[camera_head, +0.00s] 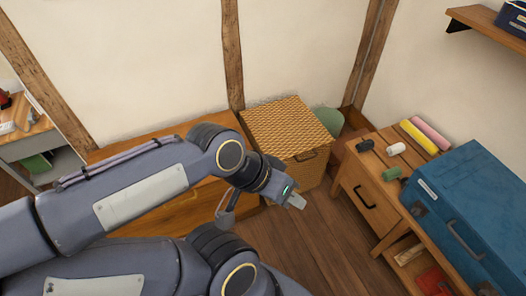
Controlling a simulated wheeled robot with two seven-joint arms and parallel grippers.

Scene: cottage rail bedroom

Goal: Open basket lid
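The woven tan basket (298,172) stands on the floor against the back wall, near the corner. Its lid (285,122) lies flat on top and looks closed. A dark handle (307,155) shows on the front, just under the lid's edge. My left gripper (297,202) is in front of the basket and appears lower than the lid in the picture. Its pale fingertips point down and right, and nothing shows between them. From this angle I cannot tell whether they are apart. My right gripper cannot be made out.
A wooden bench (160,125) stands left of the basket, partly behind my arm. At right, a wooden cabinet (368,203) carries a blue case (475,205), rolls and small items. A green rounded object (329,120) is behind the basket. Wooden floor (325,235) is clear in front.

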